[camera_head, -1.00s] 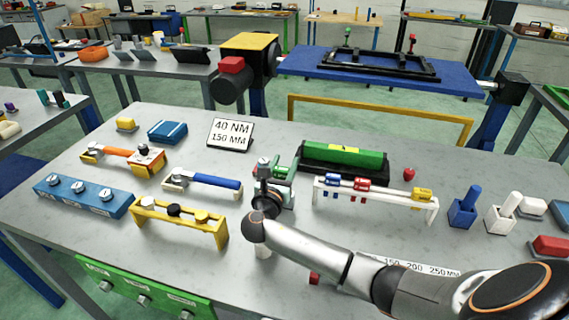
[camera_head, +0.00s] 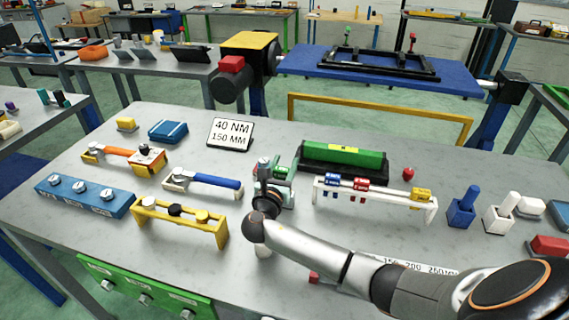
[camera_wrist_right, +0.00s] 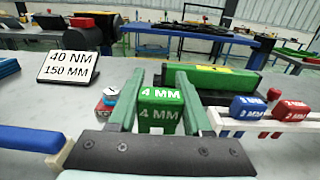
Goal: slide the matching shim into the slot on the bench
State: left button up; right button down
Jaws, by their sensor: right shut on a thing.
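My right gripper (camera_head: 274,180) stands over the middle of the bench, left of the shim rack (camera_head: 322,193). In the right wrist view its two green fingers (camera_wrist_right: 161,85) are shut on a green shim (camera_wrist_right: 160,118) marked 4 MM. The rack holds a blue shim (camera_head: 333,182), a red shim (camera_head: 362,185) and a yellow one (camera_head: 421,195). A long green block (camera_head: 345,154) on a dark base lies behind the rack and right of the held shim. I cannot make out a slot opening. My left gripper is not in view.
A sign (camera_head: 231,133) reads 40 NM 150 MM. A blue-handled tool (camera_head: 215,182), a yellow stand (camera_head: 178,222) and a blue block with knobs (camera_head: 85,196) lie left. Blue (camera_head: 463,207) and white (camera_head: 500,213) holders stand right. The bench front between is partly covered by my arm.

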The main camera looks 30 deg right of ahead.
jog(key=shift+f+b, duration=1.1)
jog(key=shift+f, duration=0.7)
dwell(0.6)
